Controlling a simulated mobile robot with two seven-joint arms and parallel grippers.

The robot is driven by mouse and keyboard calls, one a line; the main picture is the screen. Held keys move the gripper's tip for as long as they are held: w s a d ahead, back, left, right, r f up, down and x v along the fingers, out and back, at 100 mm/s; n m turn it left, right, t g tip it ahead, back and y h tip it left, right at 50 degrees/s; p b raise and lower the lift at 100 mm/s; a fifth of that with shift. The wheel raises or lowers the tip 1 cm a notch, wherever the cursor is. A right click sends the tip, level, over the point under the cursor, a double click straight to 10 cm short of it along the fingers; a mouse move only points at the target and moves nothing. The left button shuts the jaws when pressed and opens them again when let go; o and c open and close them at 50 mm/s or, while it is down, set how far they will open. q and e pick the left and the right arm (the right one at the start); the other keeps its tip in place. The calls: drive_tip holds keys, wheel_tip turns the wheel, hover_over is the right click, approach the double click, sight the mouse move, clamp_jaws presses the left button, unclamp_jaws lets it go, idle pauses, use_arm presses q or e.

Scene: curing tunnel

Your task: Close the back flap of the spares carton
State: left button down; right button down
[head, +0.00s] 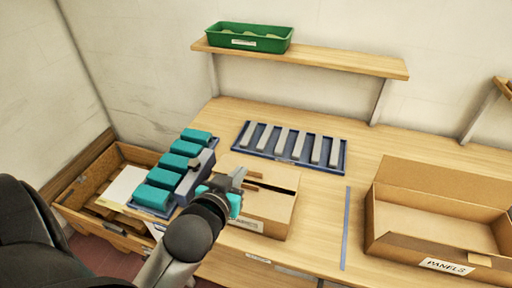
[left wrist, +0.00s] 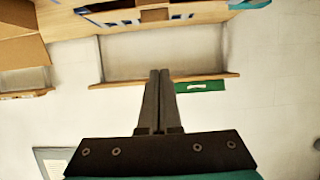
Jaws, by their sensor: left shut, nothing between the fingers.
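The spares carton (head: 275,213) is a brown box on the table in the middle of the head view, with a partly hidden label on its front. Its top looks mostly covered by flaps, with a dark slit running across it. The back flap (head: 272,174) seems to lie behind the slit; its exact angle is hard to tell. My left gripper (head: 240,178) is over the carton's left part, its fingers shut and empty. Whether it touches a flap I cannot tell. The shut fingers (left wrist: 160,74) also show in the left wrist view. My right gripper is not in view.
A blue tray (head: 341,170) with several grey bars lies behind the carton. Teal blocks (head: 172,161) stand close on its left. An open panels carton (head: 411,248) is at right. A wall shelf (head: 340,64) holds a green bin (head: 272,42). A wooden crate (head: 81,211) is at left.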

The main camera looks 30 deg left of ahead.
use_arm(q)
hover_over(254, 172)
drive_tip(key=s, duration=0.1)
wheel_tip(254, 172, down, 3)
drive_tip(key=shift+s+d+f+g+b, duration=0.1)
drive_tip(key=shift+s+f+g+b, duration=0.05)
drive_tip(key=shift+g+b, duration=0.15)
drive_tip(key=shift+s+d+f+b, duration=0.1)
drive_tip(key=shift+s+f+b, duration=0.1)
drive_tip(key=shift+f, duration=0.85)
drive_tip(key=shift+s+f+b, duration=0.15)
drive_tip(key=shift+f, duration=0.85)
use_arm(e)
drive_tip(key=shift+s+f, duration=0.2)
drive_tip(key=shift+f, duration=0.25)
use_arm(q)
drive_tip(key=shift+s+f+t+b, duration=0.3)
drive_tip(key=shift+f+t+b, duration=0.3)
drive_tip(key=shift+b, duration=0.55)
drive_tip(key=shift+s+d+f+p, duration=0.1)
drive_tip(key=shift+s+f+p, duration=0.1)
drive_tip(key=shift+f+p, duration=0.1)
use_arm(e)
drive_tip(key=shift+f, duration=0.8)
use_arm(q)
drive_tip(key=shift+r, duration=0.1)
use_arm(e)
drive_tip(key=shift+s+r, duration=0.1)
